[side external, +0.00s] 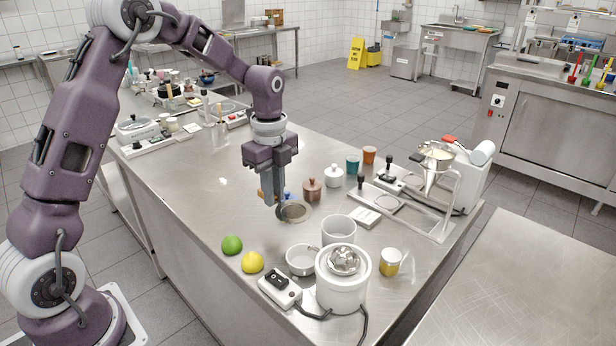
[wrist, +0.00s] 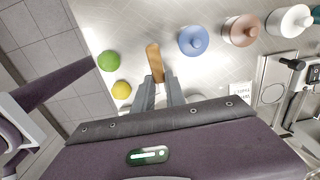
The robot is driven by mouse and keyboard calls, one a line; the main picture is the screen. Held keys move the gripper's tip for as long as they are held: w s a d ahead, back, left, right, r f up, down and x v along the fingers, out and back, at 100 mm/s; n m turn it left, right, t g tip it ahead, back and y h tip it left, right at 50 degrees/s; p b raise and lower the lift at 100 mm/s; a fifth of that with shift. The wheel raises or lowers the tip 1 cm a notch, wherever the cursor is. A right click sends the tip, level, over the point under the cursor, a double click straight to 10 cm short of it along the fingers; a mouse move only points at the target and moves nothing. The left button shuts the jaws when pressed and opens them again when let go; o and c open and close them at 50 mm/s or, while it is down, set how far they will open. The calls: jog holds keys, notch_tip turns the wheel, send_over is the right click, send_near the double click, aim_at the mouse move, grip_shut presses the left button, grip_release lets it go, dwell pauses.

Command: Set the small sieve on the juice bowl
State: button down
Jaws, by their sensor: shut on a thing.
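The small sieve shows in the side view as a round, dark-rimmed mesh (side external: 295,212) beside my fingertips. Its wooden handle (wrist: 154,62) sticks out beyond the fingers in the wrist view, where the mesh is hidden. My gripper (side external: 276,202) points down and is shut on the sieve, near the handle; its fingers also show in the wrist view (wrist: 160,93). I cannot tell the exact height of the sieve over the table. A small white bowl (side external: 301,270), which looks like the juice bowl, stands left of the white juicer (side external: 343,290), in front of the sieve.
A green lime (side external: 232,245) and a yellow lemon (side external: 252,262) lie left of the bowl. A white cup (side external: 339,222) stands behind the juicer, a yellow jar (side external: 390,262) to its right. Lidded brown (side external: 312,191) and white (side external: 334,178) pots stand behind the sieve.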

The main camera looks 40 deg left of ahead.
aim_at(282, 219)
jog(key=s+f, duration=0.1)
jog(key=s+a, duration=0.1)
jog(key=s, duration=0.1)
jog(key=shift+s+a+f, duration=0.1)
jog(key=shift+a+f, duration=0.1)
jog(key=shift+f, duration=0.2)
jog(key=shift+s+f, duration=0.15)
jog(key=shift+f, duration=0.1)
jog(key=shift+d+f, duration=0.25)
jog(key=shift+d, duration=0.05)
jog(key=shift+d+f, duration=0.55)
jog(key=shift+f, duration=0.1)
jog(key=d, duration=0.6)
jog(key=shift+a+f, duration=0.1)
jog(key=shift+f, duration=0.6)
jog(key=shift+f, duration=0.2)
jog(key=c, duration=0.8)
grip_release()
